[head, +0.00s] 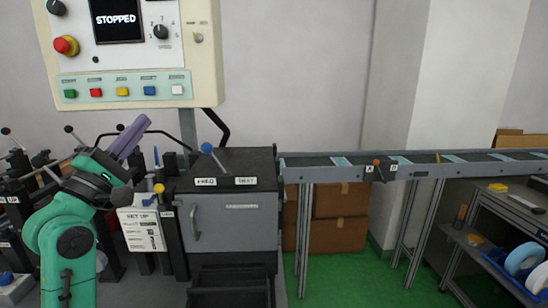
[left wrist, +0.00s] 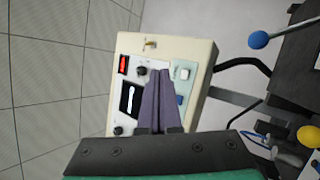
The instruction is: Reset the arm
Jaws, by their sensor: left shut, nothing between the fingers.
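My left arm is green and comes in from the left in the head view. Its left gripper (head: 145,119) points up and to the right, with purple fingers held together and empty. It is below the control panel (head: 206,50), which reads "STOPPED". In the left wrist view the purple fingers of the gripper (left wrist: 160,72) are closed side by side, in line with the panel (left wrist: 193,50), which appears turned on its side. I cannot tell the gap to the panel, but no contact shows. My right gripper does not show.
A grey machine (head: 233,222) with a blue-knobbed lever (head: 207,148) stands right of the gripper. A conveyor (head: 460,167) runs to the right with cardboard boxes (head: 340,203) beneath. Levers and a set-up sheet (head: 142,230) crowd the arm. Green floor (head: 350,280) is clear in front.

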